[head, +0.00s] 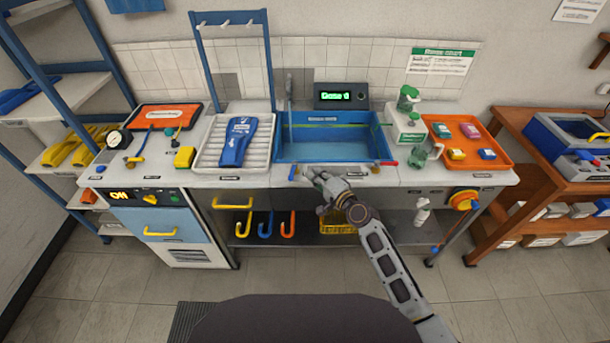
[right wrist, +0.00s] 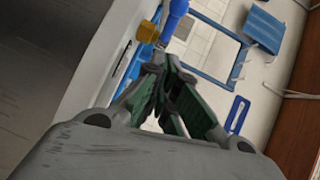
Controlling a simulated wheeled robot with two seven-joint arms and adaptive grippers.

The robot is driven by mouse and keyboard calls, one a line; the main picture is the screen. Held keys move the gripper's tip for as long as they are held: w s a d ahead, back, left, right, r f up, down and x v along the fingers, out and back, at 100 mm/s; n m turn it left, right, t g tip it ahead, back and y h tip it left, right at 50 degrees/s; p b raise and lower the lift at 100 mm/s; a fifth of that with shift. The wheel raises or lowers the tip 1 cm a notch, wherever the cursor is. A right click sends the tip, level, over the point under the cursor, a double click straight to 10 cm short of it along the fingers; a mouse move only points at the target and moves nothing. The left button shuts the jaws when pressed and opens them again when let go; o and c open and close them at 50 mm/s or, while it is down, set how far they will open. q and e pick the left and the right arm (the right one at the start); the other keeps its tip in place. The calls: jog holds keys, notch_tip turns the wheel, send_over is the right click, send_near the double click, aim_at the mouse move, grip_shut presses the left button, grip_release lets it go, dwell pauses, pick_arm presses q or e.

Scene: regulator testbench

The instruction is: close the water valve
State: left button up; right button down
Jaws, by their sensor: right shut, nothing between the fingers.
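A small valve with a blue lever (head: 293,172) sits at the front edge of the counter, below the left corner of the blue sink (head: 330,152). In the right wrist view a blue lever (right wrist: 174,20) stands on a yellow body (right wrist: 147,32) just beyond my fingers. A red lever (head: 389,163) lies at the sink's right front corner. No readable label shows which lever is the water valve. My right gripper (head: 312,177) is shut and empty, just right of the blue lever; contact cannot be told. It fills the right wrist view's middle (right wrist: 163,75). My left gripper is out of view.
A grey tray with a blue packet (head: 237,140) lies left of the sink. Hooks (head: 265,225) hang below the counter. An orange and yellow round knob (head: 463,200) is on the right front.

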aim_at(296, 167)
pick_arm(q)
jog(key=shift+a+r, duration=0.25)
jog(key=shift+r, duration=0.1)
pick_arm(e)
jog(key=shift+w+a+f, duration=0.1)
jog(key=shift+a+f, duration=0.05)
jog(key=shift+a, duration=0.7)
jog(key=shift+w+a+f, duration=0.1)
jog(key=shift+a+f, duration=0.05)
jog(key=shift+a, duration=0.7)
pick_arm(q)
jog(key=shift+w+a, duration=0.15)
